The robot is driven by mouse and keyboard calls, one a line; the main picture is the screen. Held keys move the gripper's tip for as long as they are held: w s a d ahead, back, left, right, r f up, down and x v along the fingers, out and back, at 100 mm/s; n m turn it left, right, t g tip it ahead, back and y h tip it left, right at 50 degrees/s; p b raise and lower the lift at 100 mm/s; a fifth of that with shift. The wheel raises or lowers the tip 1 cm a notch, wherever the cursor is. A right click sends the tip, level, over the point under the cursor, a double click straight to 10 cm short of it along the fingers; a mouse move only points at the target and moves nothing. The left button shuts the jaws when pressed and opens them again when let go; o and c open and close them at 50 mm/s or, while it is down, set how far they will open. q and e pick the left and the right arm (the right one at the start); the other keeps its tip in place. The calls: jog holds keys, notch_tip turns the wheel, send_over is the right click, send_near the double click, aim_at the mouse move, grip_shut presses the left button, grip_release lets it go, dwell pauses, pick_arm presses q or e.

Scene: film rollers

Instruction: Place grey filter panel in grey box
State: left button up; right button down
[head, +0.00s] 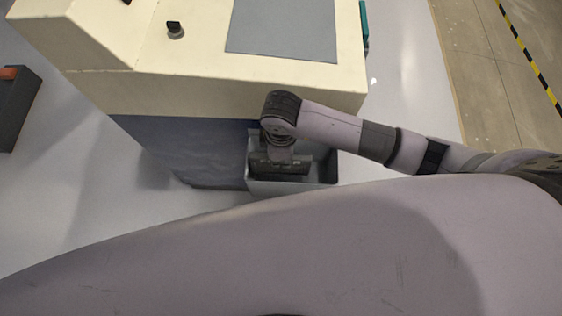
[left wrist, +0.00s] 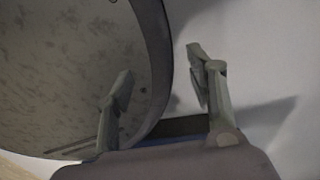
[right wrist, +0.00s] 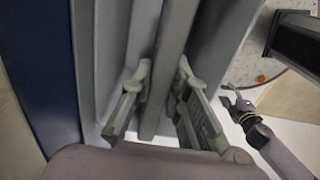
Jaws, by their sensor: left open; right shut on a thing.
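The grey box (head: 292,187) stands on the floor against the blue-grey lower side of a cream machine. My right gripper reaches down into the box from above, and its fingers are mostly hidden in the head view. In the right wrist view my right gripper (right wrist: 165,77) is shut on the grey filter panel (right wrist: 168,50), an upright grey slab between the fingertips. Grey walls lie on both sides of it. I cannot tell whether the panel touches the box floor. My left gripper (left wrist: 158,68) is open and empty in its wrist view; the head view does not show it.
The cream machine (head: 220,95) stands right behind the box, with a grey plate (head: 283,28) and a black knob (head: 175,30) on top. A dark case with an orange part (head: 12,95) stands at the far left. The pale floor (head: 60,210) at left is clear.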

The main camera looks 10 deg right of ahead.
notch_tip(320, 180, down, 5)
jog(key=shift+f, duration=0.25)
jog(key=shift+f+b, duration=0.15)
jog(key=shift+b, duration=0.2)
jog(key=c, duration=1.9)
grip_release()
jog(key=shift+c, duration=0.2)
pick_arm(q)
jog(key=shift+w+a+f, duration=0.2)
jog(key=shift+w+f, duration=0.1)
jog(key=shift+w, duration=0.2)
pick_arm(e)
jog(key=o, duration=0.4)
pick_arm(q)
jog(key=shift+r+p, duration=0.45)
jog(key=shift+p, duration=0.05)
pick_arm(e)
notch_tip(320, 180, up, 12)
jog(key=shift+r, duration=0.15)
